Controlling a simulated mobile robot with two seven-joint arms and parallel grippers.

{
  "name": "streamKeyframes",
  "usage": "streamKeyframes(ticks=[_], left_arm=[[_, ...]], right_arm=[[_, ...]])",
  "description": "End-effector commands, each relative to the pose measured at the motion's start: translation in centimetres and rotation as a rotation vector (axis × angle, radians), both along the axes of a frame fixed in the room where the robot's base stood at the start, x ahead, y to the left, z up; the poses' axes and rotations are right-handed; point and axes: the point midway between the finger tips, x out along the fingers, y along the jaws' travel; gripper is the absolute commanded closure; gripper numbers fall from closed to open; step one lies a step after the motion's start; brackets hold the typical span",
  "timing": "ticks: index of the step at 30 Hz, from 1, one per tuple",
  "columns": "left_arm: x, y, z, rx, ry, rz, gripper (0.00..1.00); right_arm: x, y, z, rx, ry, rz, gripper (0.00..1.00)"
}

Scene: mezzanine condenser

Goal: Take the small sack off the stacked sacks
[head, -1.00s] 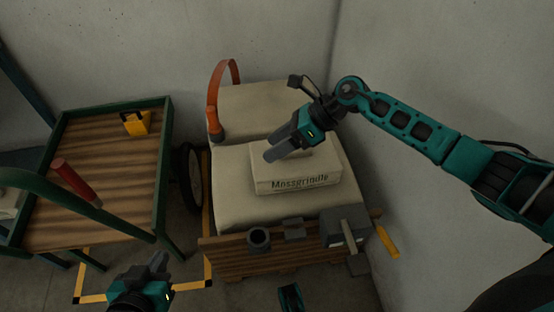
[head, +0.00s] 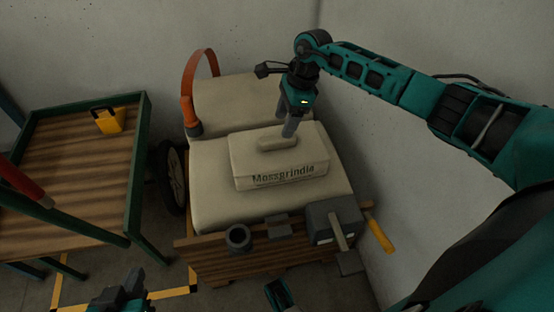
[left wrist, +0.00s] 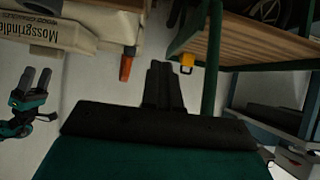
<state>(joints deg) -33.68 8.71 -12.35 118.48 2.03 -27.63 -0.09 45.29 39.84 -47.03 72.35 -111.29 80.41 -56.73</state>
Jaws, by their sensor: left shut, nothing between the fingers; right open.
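The small sack (head: 265,178), pale and box-like with "Mossgrindle" printed on its front and a raised grip (head: 278,143) on top, lies on the large stacked sacks (head: 225,205). It also shows in the left wrist view (left wrist: 55,38). My right gripper (head: 290,128) points down at the far side of the small sack, by the raised grip; whether it touches cannot be told. In the left wrist view its fingers (left wrist: 35,80) stand apart. My left gripper (head: 130,285) is low at the lower left, away from the sacks, shut and empty; its fingers show in the left wrist view (left wrist: 163,85).
An orange band-shaped item (head: 190,110) stands at the sacks' left edge. A wooden crate front (head: 215,262) with dark fittings and a grey vice-like block (head: 335,218) is in front. A green-framed cart (head: 75,165) carries a yellow item (head: 107,121). Walls close the back and right.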

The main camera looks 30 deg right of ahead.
Motion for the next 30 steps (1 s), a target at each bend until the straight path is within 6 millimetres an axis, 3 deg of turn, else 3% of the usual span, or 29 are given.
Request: streamKeyframes(ticks=[1,8,17,26,30], left_arm=[[-0.1,0.0,-0.9,0.000,0.005,-0.002,1.00],[0.0,-0.3,-0.9,-0.006,0.006,-0.007,1.00],[0.1,-1.3,-2.5,-0.025,0.015,-0.017,1.00],[0.5,-1.8,-1.6,-0.035,0.002,-0.024,1.00],[0.5,-1.7,-1.6,-0.034,0.001,-0.022,1.00]], right_arm=[[0.1,0.2,-1.1,0.000,0.000,-0.001,0.38],[0.1,0.6,-2.2,0.001,0.001,0.000,0.38],[0.4,1.6,-6.1,0.002,0.001,-0.001,0.38],[0.4,1.7,-6.2,0.001,-0.001,-0.001,0.39],[0.4,1.7,-6.2,0.001,-0.001,-0.001,0.53]])
